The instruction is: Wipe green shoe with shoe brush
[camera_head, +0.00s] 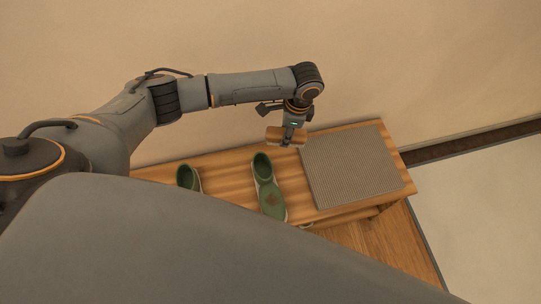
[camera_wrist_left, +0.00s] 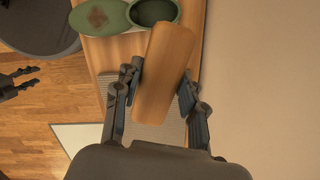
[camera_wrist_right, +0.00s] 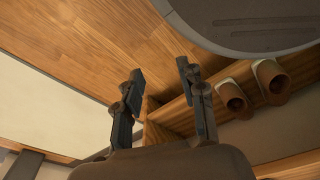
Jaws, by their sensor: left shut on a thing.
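A green shoe (camera_head: 270,198) with a brown stain on its toe stands on the wooden bench in the head view. It also shows at the top of the left wrist view (camera_wrist_left: 98,18). A second green shoe (camera_head: 187,178) is to its left, partly hidden by my body. My left gripper (camera_head: 289,127) is shut on the shoe brush (camera_wrist_left: 166,72), a brown wooden block. It holds the brush above the bench, between the stained shoe and the mat. The brush's underside is hidden in the left wrist view. My right gripper (camera_wrist_right: 157,82) is open and empty.
A grey ribbed mat (camera_head: 350,168) lies on the right of the bench (camera_head: 225,168). A wall runs behind the bench. Brown shoes (camera_wrist_right: 235,99) stand on a lower shelf in the right wrist view. Wooden floor (camera_wrist_right: 80,45) is clear in front.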

